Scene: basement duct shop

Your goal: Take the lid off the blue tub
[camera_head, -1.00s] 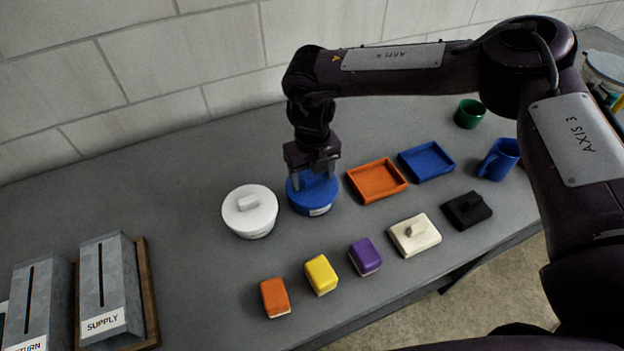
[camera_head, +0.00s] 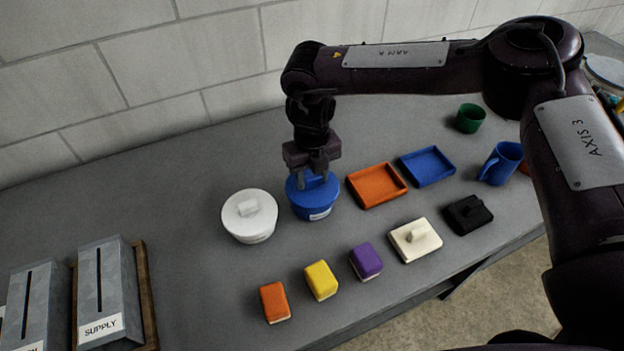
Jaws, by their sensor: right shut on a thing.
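The blue tub (camera_head: 314,212) stands on the grey bench with a pale label on its front. Its blue lid (camera_head: 325,199) sits on top of the tub. My right gripper (camera_head: 313,182) points down over the lid, with its fingers shut on the lid's handle, which they mostly hide. I see no clear gap between the lid and the tub. My left gripper does not show.
A white lidded tub (camera_head: 251,225) stands close on the left. An orange tray (camera_head: 377,194) and a blue tray (camera_head: 428,180) lie to the right. Several small blocks, including a yellow block (camera_head: 321,281), lie in front. The bench left of the white tub is clear.

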